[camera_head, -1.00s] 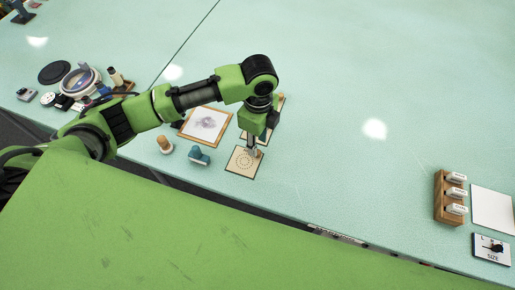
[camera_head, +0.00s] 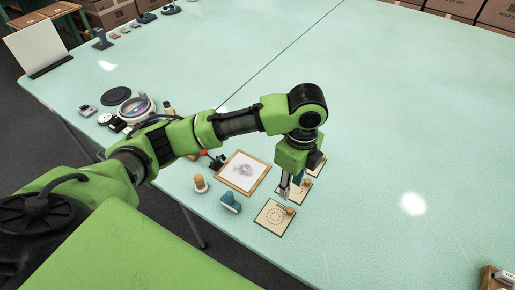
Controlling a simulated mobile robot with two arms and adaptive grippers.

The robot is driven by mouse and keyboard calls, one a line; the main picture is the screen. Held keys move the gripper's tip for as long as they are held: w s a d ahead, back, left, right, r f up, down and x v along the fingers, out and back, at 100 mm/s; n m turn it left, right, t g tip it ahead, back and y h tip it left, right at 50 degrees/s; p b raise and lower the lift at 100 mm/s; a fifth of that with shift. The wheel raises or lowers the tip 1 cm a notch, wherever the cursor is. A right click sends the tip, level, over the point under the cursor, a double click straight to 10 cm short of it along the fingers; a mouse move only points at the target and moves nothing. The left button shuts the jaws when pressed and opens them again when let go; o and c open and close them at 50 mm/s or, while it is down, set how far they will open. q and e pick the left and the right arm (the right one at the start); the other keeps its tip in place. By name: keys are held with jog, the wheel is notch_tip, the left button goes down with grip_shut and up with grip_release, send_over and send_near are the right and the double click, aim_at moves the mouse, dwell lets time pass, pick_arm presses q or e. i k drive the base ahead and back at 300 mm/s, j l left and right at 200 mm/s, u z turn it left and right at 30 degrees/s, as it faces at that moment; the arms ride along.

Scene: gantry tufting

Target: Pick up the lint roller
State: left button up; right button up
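My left gripper (camera_head: 287,192) points down over the small square boards near the table's front edge. Its fingers are small and partly hidden by the wrist, so I cannot tell if they are open or shut. A teal part shows right beside the fingers, and I cannot tell what it belongs to. I cannot pick out a lint roller for certain. A small blue-teal item (camera_head: 230,203) lies to the left of the gripper, apart from it. My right gripper is not in view.
A wood-framed picture (camera_head: 243,172) lies behind the blue item. A knob-topped wooden piece (camera_head: 200,184) stands left of it. A square board with a dotted ring (camera_head: 273,218) lies at the front. A round-rimmed case (camera_head: 137,108) sits farther left. The table's middle (camera_head: 400,110) is clear.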

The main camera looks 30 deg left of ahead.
aim_at(227, 201)
jog(key=u, duration=1.2)
